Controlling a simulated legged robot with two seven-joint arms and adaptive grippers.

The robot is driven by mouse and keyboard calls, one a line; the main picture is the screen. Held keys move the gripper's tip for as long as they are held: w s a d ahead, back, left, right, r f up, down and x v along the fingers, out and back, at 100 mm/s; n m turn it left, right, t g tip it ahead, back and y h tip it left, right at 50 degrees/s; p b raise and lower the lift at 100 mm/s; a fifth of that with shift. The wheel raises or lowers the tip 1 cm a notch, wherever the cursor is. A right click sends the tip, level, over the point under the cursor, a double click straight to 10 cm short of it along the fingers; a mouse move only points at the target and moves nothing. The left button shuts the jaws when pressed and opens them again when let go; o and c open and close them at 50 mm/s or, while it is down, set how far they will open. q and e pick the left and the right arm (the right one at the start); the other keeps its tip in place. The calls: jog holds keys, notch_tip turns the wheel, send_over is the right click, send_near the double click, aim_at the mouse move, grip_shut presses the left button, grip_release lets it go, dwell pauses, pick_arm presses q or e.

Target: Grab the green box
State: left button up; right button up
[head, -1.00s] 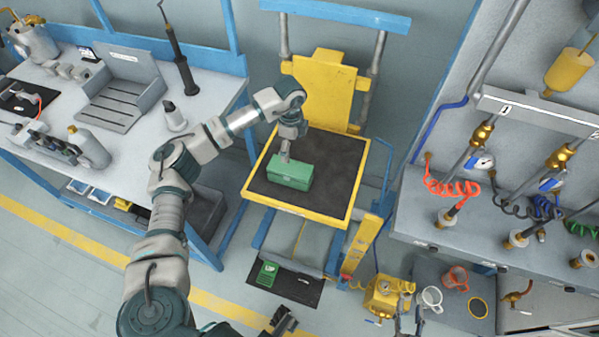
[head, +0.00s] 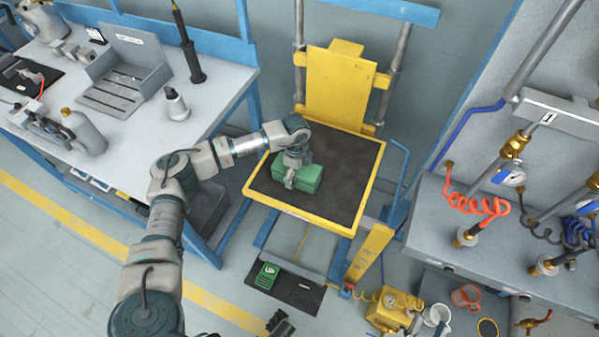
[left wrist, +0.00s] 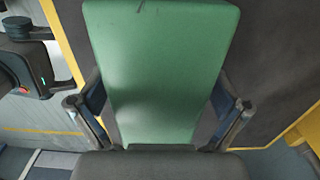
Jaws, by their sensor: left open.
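The green box (head: 309,180) sits on the dark top of the yellow-edged lift table (head: 345,172). My left gripper (head: 290,184) is over the left part of the box and hides some of it. In the left wrist view the green box (left wrist: 160,70) fills the middle, with one finger of my open left gripper (left wrist: 160,106) on each side. I cannot tell whether the fingers touch the box. My right gripper is not clearly in view.
A workbench (head: 225,85) with tools stands to the left. A gauge panel with hoses (head: 478,204) is at the right. The lift's yellow back plate (head: 340,88) rises behind the table top. A yellow unit (head: 392,310) and mugs are at the lower right.

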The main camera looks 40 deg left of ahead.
pick_arm(q)
jog(key=shift+a+f, duration=0.1)
jog(key=shift+f, duration=0.2)
jog(key=shift+r, duration=0.15)
jog(key=shift+d, duration=0.25)
jog(key=c, duration=0.5)
jog(key=shift+a, duration=0.1)
jog(key=c, duration=1.4)
jog(key=shift+r, duration=0.1)
